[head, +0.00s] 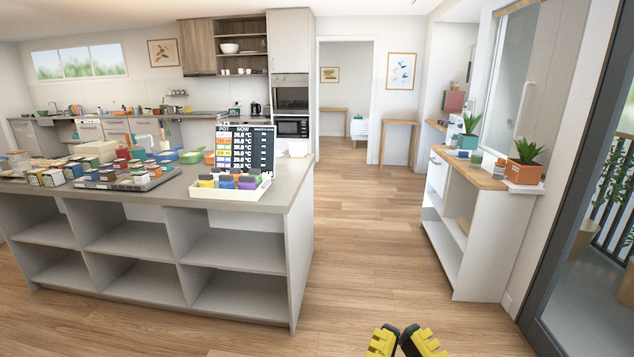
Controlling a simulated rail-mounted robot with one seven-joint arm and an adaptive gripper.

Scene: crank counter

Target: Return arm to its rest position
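My gripper (403,338) shows at the bottom edge of the head view, right of centre. Two yellow fingers with black pads point up into the picture, over the wooden floor. Their tips are close together with a narrow dark gap, and the rest is cut off by the frame, so I cannot tell whether it is open or shut. No object shows at the fingertips. The rest of my arm is out of view.
A grey counter (226,272) with open shelves stands left, carrying a white tray (231,192), a dark display board (262,151) and many small boxes. A white cabinet (475,255) with plants stands right, beside a glass door. The wooden floor (365,235) between them is clear.

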